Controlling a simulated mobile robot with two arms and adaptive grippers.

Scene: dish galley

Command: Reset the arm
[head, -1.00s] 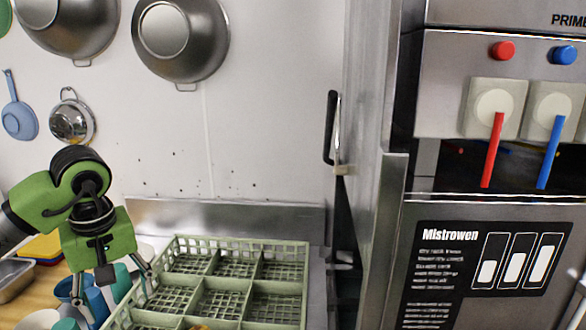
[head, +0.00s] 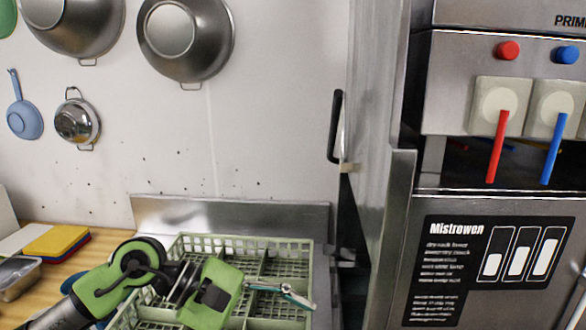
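My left arm comes in from the lower left, green and black. Its gripper (head: 290,292) points to the right over the pale green dish rack (head: 292,253). The fingers show nearly edge-on, so their opening is unclear, and I see no object clearly held between them. The gripper and arm hide much of the rack's front and left compartments. My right gripper is not in view.
The steel machine with a red lever (head: 497,146) and a blue lever (head: 553,149) stands to the right. Yellow boards (head: 55,241) and a metal tray (head: 17,277) lie at the left. Steel bowls (head: 186,38) hang on the wall.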

